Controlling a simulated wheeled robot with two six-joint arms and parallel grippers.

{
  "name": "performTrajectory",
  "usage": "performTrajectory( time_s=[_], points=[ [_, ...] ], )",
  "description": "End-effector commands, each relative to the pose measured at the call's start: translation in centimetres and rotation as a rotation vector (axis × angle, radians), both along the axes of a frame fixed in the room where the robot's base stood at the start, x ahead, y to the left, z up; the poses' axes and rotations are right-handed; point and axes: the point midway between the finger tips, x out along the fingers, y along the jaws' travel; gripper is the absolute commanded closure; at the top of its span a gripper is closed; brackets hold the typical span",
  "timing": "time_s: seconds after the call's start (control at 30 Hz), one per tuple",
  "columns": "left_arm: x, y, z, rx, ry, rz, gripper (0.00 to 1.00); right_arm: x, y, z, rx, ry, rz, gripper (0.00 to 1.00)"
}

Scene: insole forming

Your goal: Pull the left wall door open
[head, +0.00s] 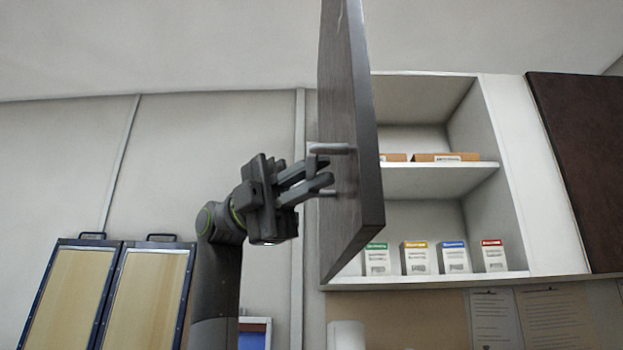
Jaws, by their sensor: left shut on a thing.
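The left wall door (352,120) is a dark panel that stands swung far out from a white wall cabinet (513,170), nearly edge-on to the head view. A metal handle (332,148) shows on the face turned to the left. My left gripper (325,168) is at that handle, coming from the left, with its fingers shut on it. The exact contact is partly hidden by the fingers. My right gripper is not in view.
The open cabinet shows a shelf (436,180) with orange-brown boxes (445,157) and several small labelled boxes (415,257) below. A second dark door (583,160) is at the right. Framed panels (145,295) stand at the lower left. Papers (525,318) hang under the cabinet.

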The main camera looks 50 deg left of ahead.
Motion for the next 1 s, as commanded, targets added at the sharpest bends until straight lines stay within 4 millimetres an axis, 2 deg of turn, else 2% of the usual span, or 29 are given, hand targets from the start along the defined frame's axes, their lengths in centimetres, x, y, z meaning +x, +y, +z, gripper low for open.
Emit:
performTrajectory(
  time_s=[0.43, 0.47, 0.5, 0.53, 0.83, 1.0],
  points=[
    [0.0, 0.0, 0.0, 0.0, 0.0, -0.002, 1.0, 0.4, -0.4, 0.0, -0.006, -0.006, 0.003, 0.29],
    [0.0, 0.0, 0.0, 0.0, 0.0, -0.002, 0.87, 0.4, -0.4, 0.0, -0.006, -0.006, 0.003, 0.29],
    [0.0, 0.0, 0.0, 0.0, 0.0, -0.002, 0.81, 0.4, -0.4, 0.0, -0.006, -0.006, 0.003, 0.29],
    [0.0, 0.0, 0.0, 0.0, 0.001, -0.002, 0.8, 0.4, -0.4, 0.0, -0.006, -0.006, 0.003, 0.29],
    [0.0, 0.2, 0.0, -0.001, 0.001, -0.002, 0.8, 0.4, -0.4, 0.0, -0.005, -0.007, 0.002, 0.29],
    [-0.1, 2.1, -0.3, -0.003, 0.003, -0.001, 0.8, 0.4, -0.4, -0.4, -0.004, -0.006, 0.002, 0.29]
  ],
)
